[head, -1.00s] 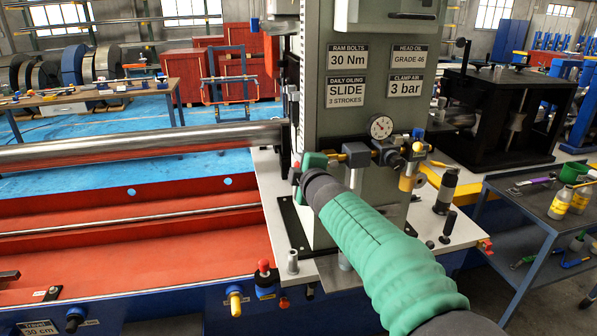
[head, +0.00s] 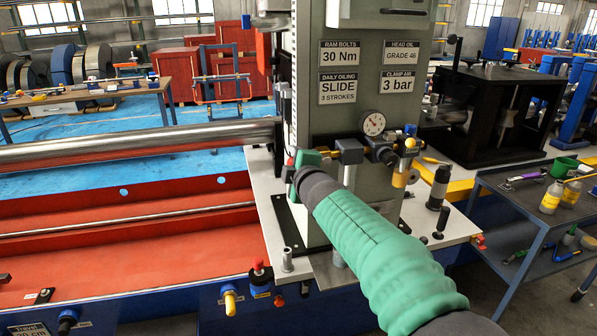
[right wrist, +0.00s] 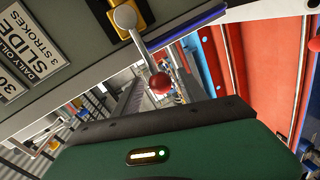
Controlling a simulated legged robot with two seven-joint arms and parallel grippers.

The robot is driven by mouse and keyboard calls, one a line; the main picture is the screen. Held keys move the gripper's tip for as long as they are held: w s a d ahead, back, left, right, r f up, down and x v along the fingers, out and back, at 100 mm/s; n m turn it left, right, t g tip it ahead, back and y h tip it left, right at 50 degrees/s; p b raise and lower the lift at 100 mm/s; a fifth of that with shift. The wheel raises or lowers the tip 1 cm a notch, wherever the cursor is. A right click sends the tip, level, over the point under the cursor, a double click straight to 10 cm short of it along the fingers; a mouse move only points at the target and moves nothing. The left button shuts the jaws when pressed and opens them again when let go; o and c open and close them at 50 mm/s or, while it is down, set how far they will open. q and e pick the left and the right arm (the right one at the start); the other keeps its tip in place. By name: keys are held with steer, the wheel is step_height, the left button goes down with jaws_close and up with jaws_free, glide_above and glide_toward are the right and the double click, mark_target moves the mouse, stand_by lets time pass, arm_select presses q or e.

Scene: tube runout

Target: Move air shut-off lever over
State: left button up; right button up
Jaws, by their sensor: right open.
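The air shut-off lever shows in the right wrist view as a grey bar with a red ball end (right wrist: 160,84), pivoting on a yellow-and-black mount (right wrist: 128,16). In the head view, a small red tip (head: 290,161) shows just left of my right gripper (head: 304,162), in front of the machine column. The green gripper body also fills the bottom of the right wrist view, with the red ball just beyond its edge. My right gripper is open; its fingertips are mostly hidden, and I cannot tell whether they touch the lever. My left gripper is not in view.
Air fittings and a pressure gauge (head: 372,123) sit on the column right of my gripper. A long steel bar (head: 130,147) runs left over a red bed (head: 120,255). A tool cart (head: 530,205) stands at right.

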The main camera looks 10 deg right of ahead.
steer(key=s+r+b, duration=0.3)
steer(key=s+b, duration=0.5)
steer(key=s, duration=0.7)
steer(key=shift+s+d+b, duration=0.4)
steer(key=shift+f, duration=0.1)
